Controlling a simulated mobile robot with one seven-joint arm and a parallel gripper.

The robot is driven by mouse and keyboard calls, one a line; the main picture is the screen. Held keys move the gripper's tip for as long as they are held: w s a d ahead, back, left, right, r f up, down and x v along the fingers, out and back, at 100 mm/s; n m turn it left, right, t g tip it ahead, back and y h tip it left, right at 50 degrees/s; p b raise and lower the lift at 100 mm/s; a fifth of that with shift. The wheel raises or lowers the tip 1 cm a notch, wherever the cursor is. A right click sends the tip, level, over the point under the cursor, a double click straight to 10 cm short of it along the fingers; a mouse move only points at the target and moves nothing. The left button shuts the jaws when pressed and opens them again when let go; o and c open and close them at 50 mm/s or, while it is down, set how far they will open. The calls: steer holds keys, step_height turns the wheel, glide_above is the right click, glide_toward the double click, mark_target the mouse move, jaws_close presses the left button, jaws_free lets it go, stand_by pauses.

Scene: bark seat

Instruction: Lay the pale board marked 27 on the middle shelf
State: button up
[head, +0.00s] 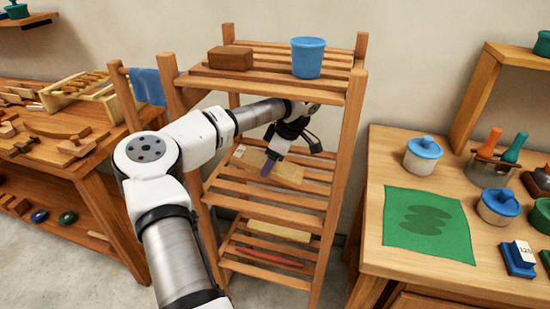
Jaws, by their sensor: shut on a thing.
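The slatted wooden rack has a top, a middle and a bottom shelf. My gripper (268,166) reaches into the rack between the top and middle shelves. It is shut on a pale board (286,173), which lies nearly flat over the back part of the middle shelf (265,212). I cannot tell whether the board touches the slats. The fingers cover part of the board's near side.
A brown block (230,58) and a blue bucket (308,57) stand on the top shelf. Another pale board (278,231) and a red strip (268,257) lie on the bottom shelf. A blue cloth (148,87) hangs at the rack's left. Workbenches flank the rack.

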steer(key=b, duration=0.3)
glide_above(270, 186)
steer(key=shift+s+d+f, duration=0.15)
steer(key=shift+f, duration=1.05)
steer(key=shift+s+d+f, duration=0.1)
steer(key=shift+d+f, duration=0.05)
steer(key=shift+f, duration=1.05)
steer(key=shift+s+f+b, duration=0.1)
steer(key=shift+f+b, duration=0.25)
steer(key=shift+f, duration=0.15)
steer(key=shift+c, duration=0.9)
steer(key=shift+o, duration=0.2)
steer(key=shift+f, duration=0.25)
steer(key=shift+d, duration=0.25)
steer(key=shift+f, duration=0.5)
steer(key=o, duration=1.5)
steer(key=shift+c, duration=0.2)
steer(key=o, duration=0.3)
